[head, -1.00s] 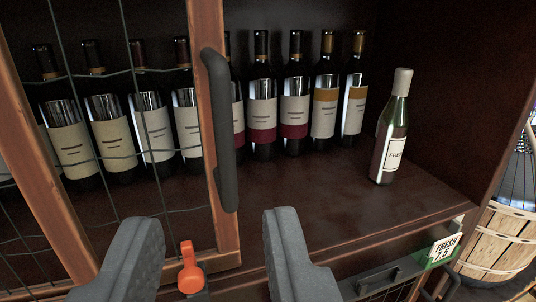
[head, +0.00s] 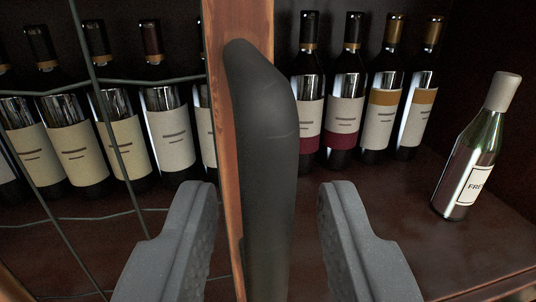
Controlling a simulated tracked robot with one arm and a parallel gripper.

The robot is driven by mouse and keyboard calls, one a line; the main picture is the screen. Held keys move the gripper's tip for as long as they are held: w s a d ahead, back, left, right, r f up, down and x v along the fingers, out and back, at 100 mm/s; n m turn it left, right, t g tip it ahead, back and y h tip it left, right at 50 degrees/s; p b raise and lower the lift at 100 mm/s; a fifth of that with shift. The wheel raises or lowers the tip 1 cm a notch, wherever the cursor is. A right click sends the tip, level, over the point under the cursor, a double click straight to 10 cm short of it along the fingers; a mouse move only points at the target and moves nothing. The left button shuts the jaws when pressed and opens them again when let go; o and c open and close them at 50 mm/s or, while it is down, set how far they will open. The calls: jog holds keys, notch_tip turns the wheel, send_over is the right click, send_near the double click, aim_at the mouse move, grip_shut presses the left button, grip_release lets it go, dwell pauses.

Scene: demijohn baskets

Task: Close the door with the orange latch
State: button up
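The cabinet door has an orange-brown wooden frame (head: 222,130) with wire mesh on its left. It stands partly across the cabinet, and the shelf to its right is open to view. A black handle (head: 268,150) is fixed upright on the frame. My gripper (head: 268,215) is open, with one grey finger on each side of the handle and visible gaps between. The orange latch is out of view now, as is the lower end of the handle.
Several dark wine bottles (head: 343,95) stand in a row at the back of the cabinet. A green bottle with a grey cap (head: 470,160) stands apart at the right, near the shelf's front edge (head: 485,285). The shelf between is bare.

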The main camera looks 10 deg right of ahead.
jog(key=shift+w+d, duration=0.1)
jog(key=shift+w, duration=0.5)
jog(key=shift+c, duration=0.2)
grip_shut()
